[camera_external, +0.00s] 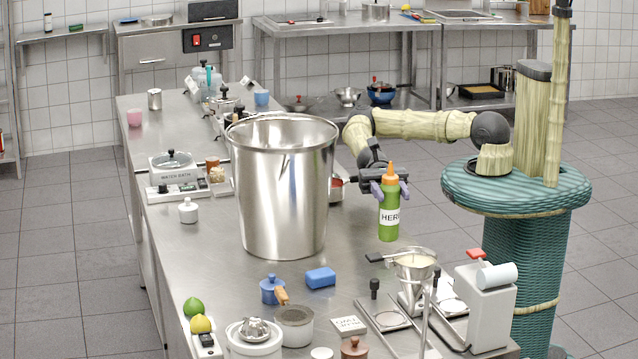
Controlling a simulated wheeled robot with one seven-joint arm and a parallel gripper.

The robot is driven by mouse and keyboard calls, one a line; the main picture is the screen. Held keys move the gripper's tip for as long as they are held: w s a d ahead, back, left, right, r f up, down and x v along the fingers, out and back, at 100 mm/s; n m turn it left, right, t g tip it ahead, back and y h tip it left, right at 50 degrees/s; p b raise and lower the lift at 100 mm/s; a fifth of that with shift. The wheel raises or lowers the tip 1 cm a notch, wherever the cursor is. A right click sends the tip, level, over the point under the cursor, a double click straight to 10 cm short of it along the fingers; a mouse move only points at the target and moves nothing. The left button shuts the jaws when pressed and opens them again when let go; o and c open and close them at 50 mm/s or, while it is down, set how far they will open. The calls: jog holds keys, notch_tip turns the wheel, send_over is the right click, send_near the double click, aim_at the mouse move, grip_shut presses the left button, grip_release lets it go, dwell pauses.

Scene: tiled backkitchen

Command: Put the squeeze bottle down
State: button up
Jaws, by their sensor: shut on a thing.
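The squeeze bottle (389,217) is green with an orange nozzle cap and a white label with dark letters. It is upright at the right edge of the steel table (217,268), to the right of a large steel pot. My gripper (390,189) is shut on its upper part, with a purple-grey finger on each side. The bottle's base appears close to the table's edge; I cannot tell whether it touches the tabletop.
The tall steel pot (283,200) stands left of the bottle. Bare tabletop shows between the pot and the sponge.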

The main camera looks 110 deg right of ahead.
aim_at(392, 207)
jog(key=shift+f, duration=1.7)
jog(key=o, duration=1.1)
jog(key=shift+d, duration=0.3)
jog(key=s+d+b, duration=0.2)
jog(key=d, duration=0.9)
jog(key=shift+d, duration=0.15)
